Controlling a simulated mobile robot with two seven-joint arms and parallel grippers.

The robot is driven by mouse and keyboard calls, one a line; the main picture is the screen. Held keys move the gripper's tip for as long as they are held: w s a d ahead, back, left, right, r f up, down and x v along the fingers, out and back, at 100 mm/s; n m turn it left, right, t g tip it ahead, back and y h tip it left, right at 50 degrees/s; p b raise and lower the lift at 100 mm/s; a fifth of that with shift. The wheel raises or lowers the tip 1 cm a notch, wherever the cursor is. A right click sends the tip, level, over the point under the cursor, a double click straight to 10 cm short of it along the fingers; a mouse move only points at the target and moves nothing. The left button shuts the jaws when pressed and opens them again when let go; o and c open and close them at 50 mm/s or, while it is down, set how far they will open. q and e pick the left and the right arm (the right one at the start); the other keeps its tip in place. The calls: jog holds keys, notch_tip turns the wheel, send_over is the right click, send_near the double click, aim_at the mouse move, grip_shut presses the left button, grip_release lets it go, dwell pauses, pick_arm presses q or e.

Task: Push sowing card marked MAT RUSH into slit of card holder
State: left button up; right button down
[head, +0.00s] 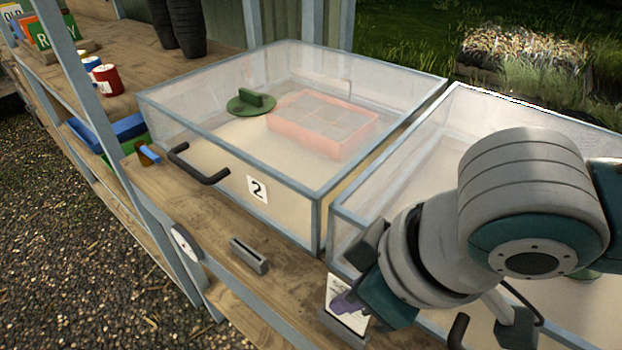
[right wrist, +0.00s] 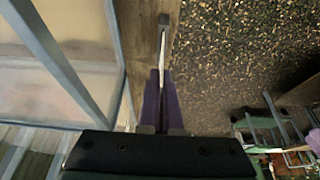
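A white card (head: 340,289) with dark marks too small to read stands in front of the right-hand frame. My right gripper (head: 349,303) has its purple fingers closed on it. In the right wrist view the card (right wrist: 162,52) shows edge-on as a thin strip between the fingers (right wrist: 161,88). A grey card holder (head: 343,334) is directly below the card, and its end (right wrist: 164,20) meets the card's far edge in the right wrist view. I cannot tell how deep the card sits in the slit. My left gripper is out of view.
A second grey holder (head: 248,256) with an empty slit stands on the wooden bench (head: 152,190) before cold frame number 2 (head: 258,188). That frame has a black handle (head: 200,168). A round dial (head: 186,243) is at the bench edge. Cans (head: 107,80) stand further left.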

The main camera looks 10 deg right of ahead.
jog(key=shift+f, duration=0.45)
dwell(0.6)
jog(key=shift+f, duration=0.4)
dwell(0.4)
jog(key=shift+f+b, duration=0.35)
jog(key=shift+f, duration=0.3)
jog(key=c, duration=1.6)
grip_release()
jog(key=c, duration=1)
grip_release()
jog(key=shift+o, duration=0.2)
jog(key=o, duration=1)
jog(key=shift+c, duration=0.2)
